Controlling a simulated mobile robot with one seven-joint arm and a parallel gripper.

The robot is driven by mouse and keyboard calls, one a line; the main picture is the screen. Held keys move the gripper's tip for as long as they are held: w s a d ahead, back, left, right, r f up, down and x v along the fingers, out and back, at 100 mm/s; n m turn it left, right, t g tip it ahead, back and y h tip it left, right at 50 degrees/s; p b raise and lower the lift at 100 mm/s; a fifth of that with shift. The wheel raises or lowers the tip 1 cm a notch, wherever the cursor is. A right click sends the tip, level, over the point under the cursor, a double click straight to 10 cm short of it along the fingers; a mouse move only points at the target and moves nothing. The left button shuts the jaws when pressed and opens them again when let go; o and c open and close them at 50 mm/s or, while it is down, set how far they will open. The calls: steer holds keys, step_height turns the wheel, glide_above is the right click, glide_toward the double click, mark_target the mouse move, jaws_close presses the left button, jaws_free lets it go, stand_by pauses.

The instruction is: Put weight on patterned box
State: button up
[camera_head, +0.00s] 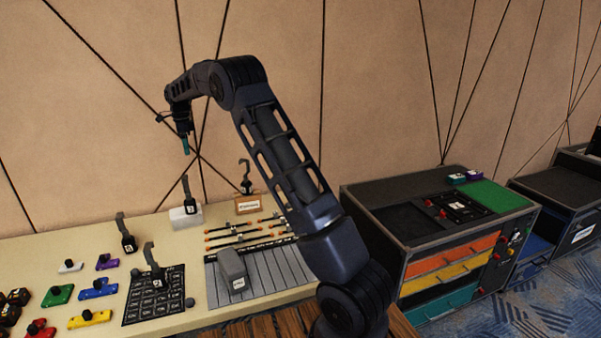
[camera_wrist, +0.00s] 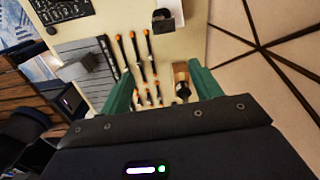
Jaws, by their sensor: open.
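My gripper (camera_head: 185,145) is open and empty, raised above the back of the table. In the wrist view its two green fingers (camera_wrist: 150,52) stand apart with nothing between them. Several black hooked weights are on the table: one (camera_head: 188,195) on a white box (camera_head: 180,217), one (camera_head: 246,182) on a brown box with a white label (camera_head: 262,203), one (camera_head: 128,242) on the bare tabletop and one (camera_head: 153,272) on a black printed mat (camera_head: 140,310). The brown box (camera_wrist: 180,72) also shows near the right finger. I cannot clearly tell which box counts as patterned.
A grey block (camera_head: 232,268) lies on a grey striped board (camera_head: 285,270). Several orange-tipped rods (camera_head: 235,238) lie behind it. Colored knobbed blocks (camera_head: 98,290) fill the table's left. A drawer cabinet (camera_head: 370,215) stands at the right. A wall rises close behind the table.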

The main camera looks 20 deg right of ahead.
steer(key=s+d+r+n+t, duration=0.1)
steer(key=s+d+r+n, duration=0.3)
steer(key=s+d+r, duration=0.9)
steer(key=s+d+r+n+t, duration=0.1)
steer(key=s+d+r+n, duration=0.25)
steer(key=s+d, duration=0.8)
steer(key=s+d+f+n, duration=0.3)
steer(key=s, duration=0.7)
steer(key=s+d+f+n+t, duration=0.1)
steer(key=s+d+f+n, duration=0.2)
steer(key=s, duration=0.7)
steer(key=s+d+f+n+t, duration=0.1)
steer(key=s+d+f+n, duration=0.2)
steer(key=s, duration=0.8)
steer(key=shift+f+n, duration=0.25)
steer(key=shift+n, duration=0.1)
steer(key=shift+s, duration=0.1)
steer(key=shift+o, duration=0.9)
